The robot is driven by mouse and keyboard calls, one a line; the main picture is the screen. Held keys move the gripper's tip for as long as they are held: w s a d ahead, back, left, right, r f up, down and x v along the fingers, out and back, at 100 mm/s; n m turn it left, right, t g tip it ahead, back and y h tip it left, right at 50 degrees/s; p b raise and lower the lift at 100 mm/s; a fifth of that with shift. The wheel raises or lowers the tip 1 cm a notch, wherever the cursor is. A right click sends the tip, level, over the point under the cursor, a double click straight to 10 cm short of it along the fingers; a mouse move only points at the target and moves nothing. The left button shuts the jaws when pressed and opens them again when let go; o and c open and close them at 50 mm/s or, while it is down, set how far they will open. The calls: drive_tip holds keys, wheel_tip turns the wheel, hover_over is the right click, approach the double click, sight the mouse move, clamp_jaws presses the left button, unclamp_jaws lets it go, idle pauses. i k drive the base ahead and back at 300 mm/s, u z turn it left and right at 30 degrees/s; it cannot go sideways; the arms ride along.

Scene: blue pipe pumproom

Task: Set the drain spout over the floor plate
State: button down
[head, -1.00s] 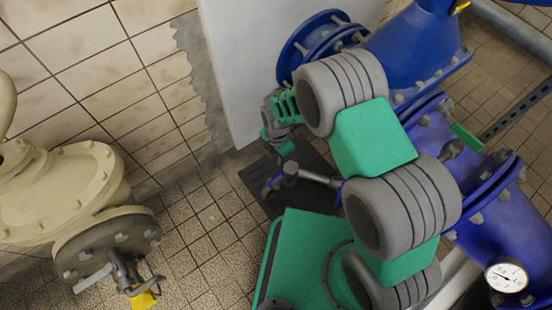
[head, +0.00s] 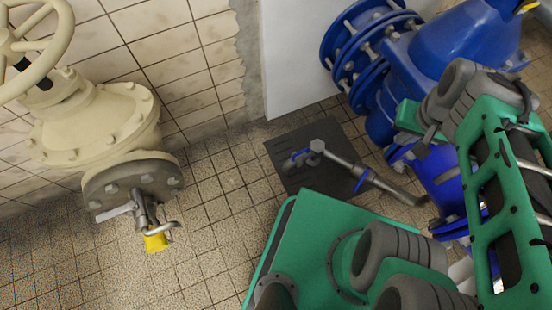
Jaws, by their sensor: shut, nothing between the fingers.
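The drain spout (head: 340,163) is a grey metal pipe with blue rings. It runs left from the base of the blue pipework, and its elbow and outer end appear over the floor plate in this view. The floor plate (head: 348,133) is a dark square on the tiles; my green body hides part of its surroundings. The height of the spout's end above the plate is hard to tell. My arm is folded at the right, clear of the spout in the picture. I cannot make out my gripper's fingers.
Blue flanged pipework (head: 365,45) stands at the upper right, behind my arm. A cream valve (head: 95,130) with a handwheel (head: 65,35) and a small yellow-tipped tap (head: 155,241) is at the left. A pale panel (head: 297,60) stands at the back. Tiled floor (head: 215,215) is clear between.

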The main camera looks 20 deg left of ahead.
sight(316, 150)
drive_tip(key=u, duration=0.4)
drive_tip(key=k, duration=0.5)
drive_tip(key=u, duration=0.9)
drive_tip(key=i, duration=0.95)
drive_tip(key=z, duration=0.4)
